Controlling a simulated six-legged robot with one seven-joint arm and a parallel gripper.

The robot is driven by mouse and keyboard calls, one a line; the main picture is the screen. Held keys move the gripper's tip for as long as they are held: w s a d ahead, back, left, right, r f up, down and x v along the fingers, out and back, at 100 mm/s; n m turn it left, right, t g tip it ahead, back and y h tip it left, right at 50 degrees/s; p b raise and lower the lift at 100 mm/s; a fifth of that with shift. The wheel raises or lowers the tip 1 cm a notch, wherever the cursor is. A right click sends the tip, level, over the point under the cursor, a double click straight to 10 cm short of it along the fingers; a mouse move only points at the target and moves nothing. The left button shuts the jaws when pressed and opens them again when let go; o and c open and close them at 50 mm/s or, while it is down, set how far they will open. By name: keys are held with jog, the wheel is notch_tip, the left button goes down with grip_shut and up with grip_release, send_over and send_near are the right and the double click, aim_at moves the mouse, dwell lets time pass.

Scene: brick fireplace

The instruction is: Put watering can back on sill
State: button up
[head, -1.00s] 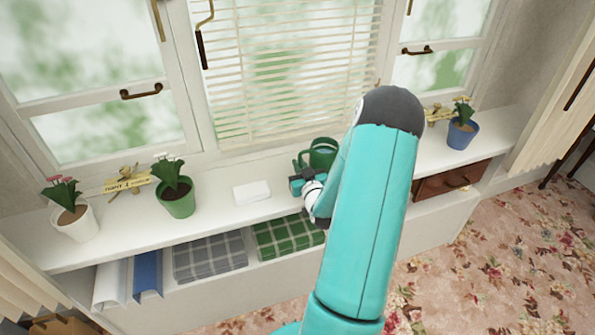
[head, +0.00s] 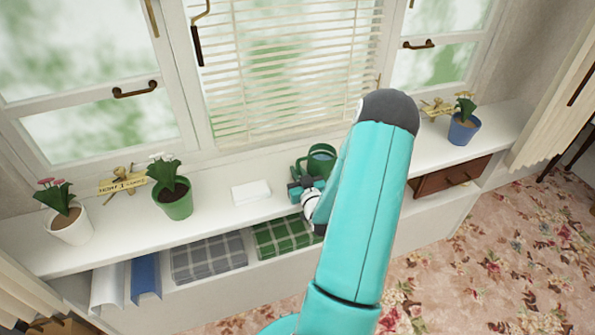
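The green watering can (head: 321,160) is at the sill (head: 225,213), to the right of a white block, partly hidden behind my arm. It looks upright; whether its base touches the sill is hard to see. My gripper (head: 297,184) is just in front and to the left of the can, close to its handle side. The fingers are small and partly covered, so I cannot tell whether they are open or shut on the can.
A white block (head: 251,192) lies left of my gripper. Potted flowers stand in a green pot (head: 177,208), a white pot (head: 72,228) and a blue pot (head: 462,131). Folded checked cloths (head: 210,257) lie on the shelf below. A brown drawer (head: 450,177) is at right.

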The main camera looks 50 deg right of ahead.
jog(key=o, duration=0.4)
